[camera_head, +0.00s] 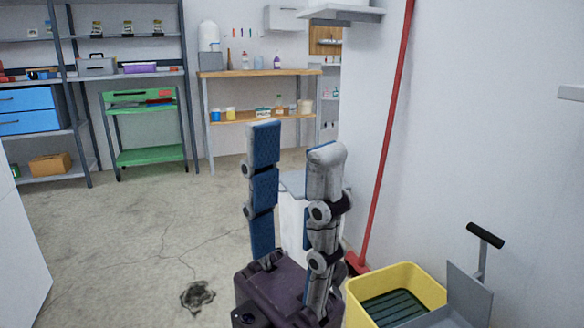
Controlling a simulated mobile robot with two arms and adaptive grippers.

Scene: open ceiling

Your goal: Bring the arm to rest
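My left gripper (295,142) stands upright in the lower middle of the head view, with its dark purple body below. Its two fingers, with blue textured pads and grey links, stand apart, and I see nothing held between them. The background shows through the gap. My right gripper is not in view.
A yellow mop bucket (424,284) stands at the lower right, near a red pole (385,140) against the wall. A white object (293,222) shows behind my fingers. A green cart (150,157), shelves and a wooden bench (215,73) stand at the back.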

